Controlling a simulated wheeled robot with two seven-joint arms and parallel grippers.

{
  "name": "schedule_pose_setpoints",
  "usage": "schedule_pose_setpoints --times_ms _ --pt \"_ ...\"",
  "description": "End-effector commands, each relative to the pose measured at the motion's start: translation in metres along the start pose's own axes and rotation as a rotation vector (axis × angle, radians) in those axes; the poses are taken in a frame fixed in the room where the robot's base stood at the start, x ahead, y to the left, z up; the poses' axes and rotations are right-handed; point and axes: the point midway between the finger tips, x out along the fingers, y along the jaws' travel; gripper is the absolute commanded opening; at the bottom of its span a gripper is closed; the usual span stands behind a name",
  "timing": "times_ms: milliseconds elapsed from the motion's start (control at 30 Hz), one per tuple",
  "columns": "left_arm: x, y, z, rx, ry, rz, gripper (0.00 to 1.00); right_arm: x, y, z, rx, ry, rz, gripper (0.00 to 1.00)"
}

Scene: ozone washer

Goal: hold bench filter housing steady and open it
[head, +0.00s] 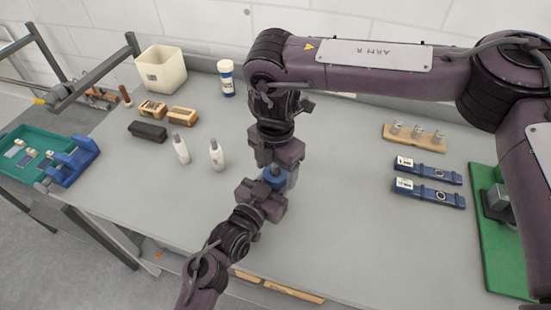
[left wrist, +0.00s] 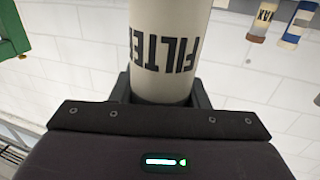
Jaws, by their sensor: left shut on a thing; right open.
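The bench filter housing is a pale cylinder lettered "FILTER" (left wrist: 165,55) in the left wrist view. In the head view its blue cap (head: 273,173) shows between my two grippers, and most of its body is hidden. My left gripper (head: 266,194) comes from the near side and is shut on the housing body; its fingers flank the cylinder in the left wrist view. My right gripper (head: 275,160) is open, pointing down from above at the blue cap. I cannot tell whether its fingers touch the cap.
The grey bench (head: 330,215) has free room on both sides of my arms. Two white bottles (head: 216,154), brushes and a cream bin (head: 161,70) stand left. Two blue tools (head: 428,193), a wooden block with metal pieces (head: 414,137) and a green mat (head: 497,258) lie right.

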Motion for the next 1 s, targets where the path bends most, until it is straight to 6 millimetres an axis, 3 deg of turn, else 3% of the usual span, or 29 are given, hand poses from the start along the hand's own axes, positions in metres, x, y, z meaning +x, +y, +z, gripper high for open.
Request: schedule_pose_setpoints --times_ms 267,600,733,867,1000 --pt "0.0001 -0.0001 -0.0003 0.0 0.001 0.0 0.0 0.0014 0.0001 -0.0002 0.0 0.0 0.0 0.68" --pt "0.0 -0.0001 -0.0003 0.0 0.001 0.0 0.0 0.0012 0.0001 -0.0003 -0.001 0.001 0.0 0.24" --pt "0.0 -0.0002 -0.0002 0.0 0.0 0.0 0.0 0.0011 0.0 -0.0004 -0.03 0.001 0.0 0.23" --pt "0.0 -0.0002 -0.0002 0.0 0.0 -0.001 0.0 0.0011 0.0 -0.0004 -0.203 0.001 0.0 0.23" --pt "0.0 -0.0003 -0.0002 0.0 0.0 -0.001 0.0 0.0008 0.0 -0.0003 -0.494 0.002 0.0 0.23"
